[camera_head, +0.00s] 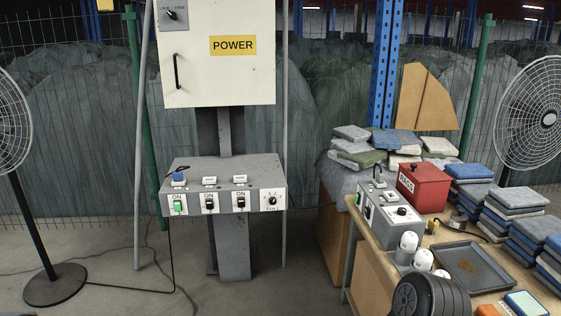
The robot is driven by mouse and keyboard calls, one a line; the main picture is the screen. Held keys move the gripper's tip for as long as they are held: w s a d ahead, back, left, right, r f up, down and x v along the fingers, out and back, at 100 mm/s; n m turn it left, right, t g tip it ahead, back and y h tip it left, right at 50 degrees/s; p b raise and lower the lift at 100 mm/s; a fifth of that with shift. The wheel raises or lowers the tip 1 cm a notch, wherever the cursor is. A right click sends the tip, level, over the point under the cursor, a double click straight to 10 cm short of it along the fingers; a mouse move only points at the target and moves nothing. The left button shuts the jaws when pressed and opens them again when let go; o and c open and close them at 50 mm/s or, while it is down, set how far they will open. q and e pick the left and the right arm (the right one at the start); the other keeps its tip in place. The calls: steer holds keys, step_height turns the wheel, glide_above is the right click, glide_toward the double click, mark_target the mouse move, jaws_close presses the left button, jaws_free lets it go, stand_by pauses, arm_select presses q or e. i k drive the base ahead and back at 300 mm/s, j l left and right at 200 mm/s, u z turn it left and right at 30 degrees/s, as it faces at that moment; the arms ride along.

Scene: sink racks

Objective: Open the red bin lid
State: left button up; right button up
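A small red bin (424,187) with a white label on its front stands on the wooden table at the right. Its top looks closed, with a small dark knob or handle on it. A grey control box (388,215) stands close to the left of the bin, partly in front of it. Neither of my grippers shows in the head view, so nothing of mine is seen near the bin.
Stacked blue and grey cloths (513,200) lie right of the bin. A dark tray (464,268), white rounded objects (408,241) and a black ribbed object (430,297) are nearer. A switch panel (225,185) and fan (15,120) are left. Floor between is clear.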

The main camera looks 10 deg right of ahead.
mark_target(422, 171)
steer(key=i+u, duration=0.15)
steer(key=i, duration=0.4)
steer(key=i+l+u, duration=0.2)
steer(key=i, duration=0.35)
steer(key=i+u, duration=0.15)
steer(key=i, duration=0.4)
steer(key=i+l+u, duration=0.2)
steer(key=i, duration=0.3)
steer(key=i+l+u, duration=0.1)
steer(key=i+u, duration=0.25)
steer(key=i, duration=0.35)
steer(key=z, duration=4.1)
